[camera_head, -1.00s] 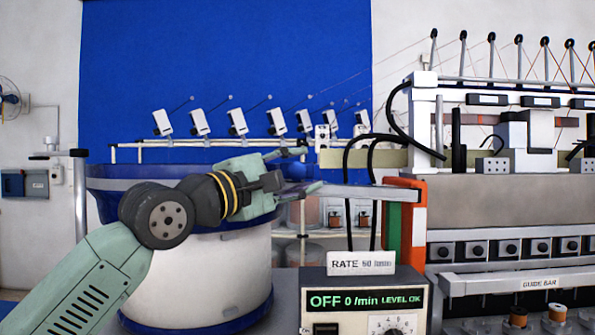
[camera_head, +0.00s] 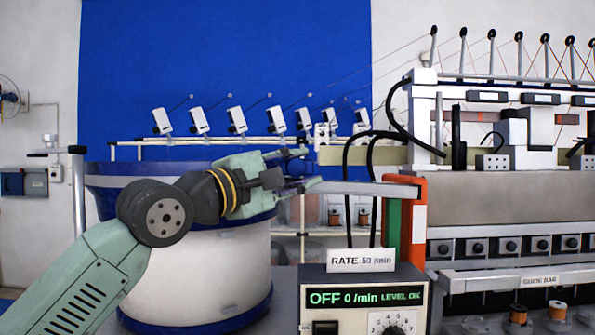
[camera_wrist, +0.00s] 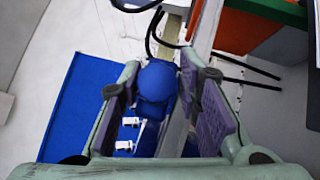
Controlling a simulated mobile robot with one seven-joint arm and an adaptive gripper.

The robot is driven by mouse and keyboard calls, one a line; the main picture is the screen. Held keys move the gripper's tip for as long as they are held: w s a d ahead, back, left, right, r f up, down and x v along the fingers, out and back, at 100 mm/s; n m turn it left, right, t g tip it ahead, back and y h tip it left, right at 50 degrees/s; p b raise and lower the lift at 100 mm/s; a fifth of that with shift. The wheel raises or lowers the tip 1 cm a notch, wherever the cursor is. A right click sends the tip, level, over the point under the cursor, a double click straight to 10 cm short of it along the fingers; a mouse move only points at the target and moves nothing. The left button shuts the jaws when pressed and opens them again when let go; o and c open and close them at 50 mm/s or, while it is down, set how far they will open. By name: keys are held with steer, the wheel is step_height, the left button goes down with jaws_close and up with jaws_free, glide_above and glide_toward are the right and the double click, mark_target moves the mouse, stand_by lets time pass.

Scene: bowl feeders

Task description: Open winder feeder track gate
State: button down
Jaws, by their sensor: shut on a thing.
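A round blue knob (camera_wrist: 158,80) on a blue block shows in the wrist view, between my two finger pads. I take it as the gate's handle. My gripper (camera_wrist: 168,84) is shut on the knob. The grey feeder track (camera_wrist: 178,120) runs just right of the knob in that view. In the head view my gripper (camera_head: 304,168) is at the bowl's right edge, above the near end of the track (camera_head: 365,188).
The white and blue feeder bowl (camera_head: 195,270) stands behind my arm. An orange post (camera_head: 418,225) stands at the track's right end, beside the winder (camera_head: 510,195). A control box (camera_head: 362,300) reading OFF and a RATE sign (camera_head: 362,260) stand below the track. Black cables (camera_head: 347,190) loop near it.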

steer(key=s, duration=0.1)
steer(key=s+b, duration=0.2)
steer(key=shift+s+a+r, duration=0.15)
steer(key=shift+s+r, duration=0.1)
steer(key=shift+s, duration=0.1)
steer(key=shift+r, duration=0.1)
steer(key=c, duration=1.3)
jaws_free()
steer(key=shift+f, duration=0.2)
steer(key=shift+s+a+f, duration=0.1)
steer(key=shift+s+a, duration=0.2)
steer(key=shift+s, duration=0.05)
steer(key=v, duration=1.1)
